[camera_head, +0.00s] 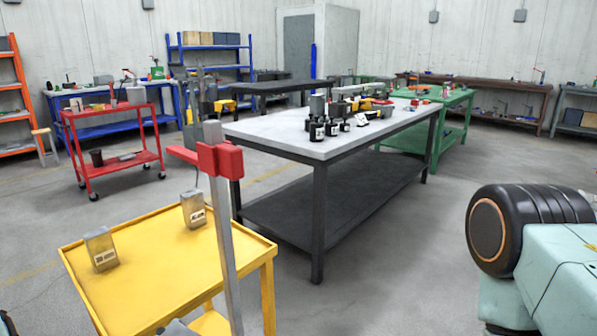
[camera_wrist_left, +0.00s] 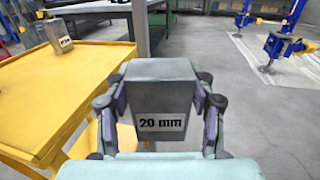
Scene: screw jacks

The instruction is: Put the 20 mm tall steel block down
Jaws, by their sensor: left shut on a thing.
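The steel block (camera_wrist_left: 158,88), a grey block labelled "20 mm", is upright in my left gripper (camera_wrist_left: 160,105) in the left wrist view. The two fingers are shut on its left and right sides. The yellow cart (camera_wrist_left: 75,72) lies to the left of the held block, and the block overlaps its right edge in the picture. I see nothing touching its underside, which is partly hidden. In the head view a small grey shape shows at the bottom edge; I cannot tell whether it is this block. My right gripper is not in view.
The yellow cart's top (camera_head: 165,265) carries two other labelled steel blocks, one near the left (camera_head: 100,250) and one at the back (camera_head: 193,210). A grey post with a red clamp (camera_head: 220,160) rises beside it. Blue screw jacks (camera_wrist_left: 275,45) stand on the floor at right.

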